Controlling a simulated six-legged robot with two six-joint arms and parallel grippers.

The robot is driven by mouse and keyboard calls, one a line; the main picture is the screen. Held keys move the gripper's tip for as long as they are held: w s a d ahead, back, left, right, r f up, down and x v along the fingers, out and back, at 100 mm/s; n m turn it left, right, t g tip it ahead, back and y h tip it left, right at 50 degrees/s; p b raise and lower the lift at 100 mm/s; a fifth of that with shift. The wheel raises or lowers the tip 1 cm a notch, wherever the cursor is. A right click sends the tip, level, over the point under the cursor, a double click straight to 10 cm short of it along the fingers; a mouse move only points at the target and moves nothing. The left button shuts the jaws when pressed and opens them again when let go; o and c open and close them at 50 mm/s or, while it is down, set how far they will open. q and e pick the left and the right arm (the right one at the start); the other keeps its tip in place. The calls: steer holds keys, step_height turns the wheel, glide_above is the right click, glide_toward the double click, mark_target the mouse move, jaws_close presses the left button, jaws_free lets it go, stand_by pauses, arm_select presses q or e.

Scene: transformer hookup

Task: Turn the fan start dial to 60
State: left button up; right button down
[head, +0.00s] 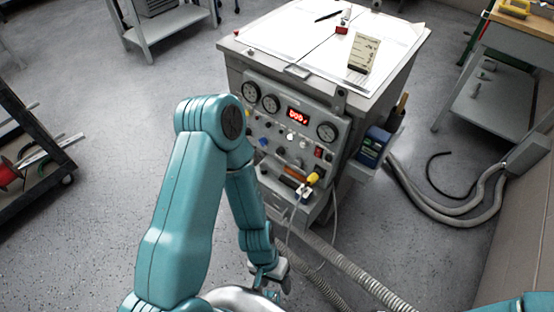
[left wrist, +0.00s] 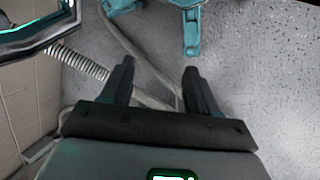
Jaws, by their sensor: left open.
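The grey control panel (head: 270,127) is on the front of the cabinet in the head view. It carries round gauges, a red lit display (head: 297,116) and several small knobs. I cannot tell which knob is the fan start dial; my left arm covers part of the panel's left side. My left gripper (head: 272,284) hangs low in front of the cabinet, below and apart from the panel. In the left wrist view its two dark fingers (left wrist: 158,82) are spread, with nothing between them but floor and hose. My right gripper is not in view.
Papers, a pen and a small standing card (head: 362,53) are on the cabinet top (head: 290,38). A yellow plug (head: 313,178) and cables are at the panel's lower right. Corrugated hoses (head: 345,265) run over the floor. A dark cart (head: 30,150) stands at left, a workbench (head: 490,95) at right.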

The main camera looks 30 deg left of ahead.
arm_select(q)
steer(key=s+d+f+n+g+h+b, duration=0.1)
steer(key=s+d+f+g+h+b, duration=0.1)
steer(key=d+f+h+b, duration=0.3)
steer(key=w+d+n+t+h+b, duration=0.1)
steer(key=w+n+t+h+b, duration=0.1)
steer(key=w+t+h+b, duration=0.3)
steer(key=n+t+y+b, duration=0.7)
steer(key=t+y+b, duration=0.5)
steer(key=t+y, duration=0.45)
glide_toward(279, 153)
steer(key=shift+g+y, duration=0.25)
steer(key=shift+y, duration=0.1)
steer(key=w+b, duration=0.1)
steer(key=w, duration=0.1)
steer(key=w+b, duration=0.1)
steer(key=w, duration=0.4)
steer(key=shift+a+r+b, duration=0.15)
steer(key=shift+a+b, duration=0.2)
steer(key=shift+b, duration=0.05)
steer(key=shift+w+a+r, duration=0.1)
steer(key=shift+w, duration=0.35)
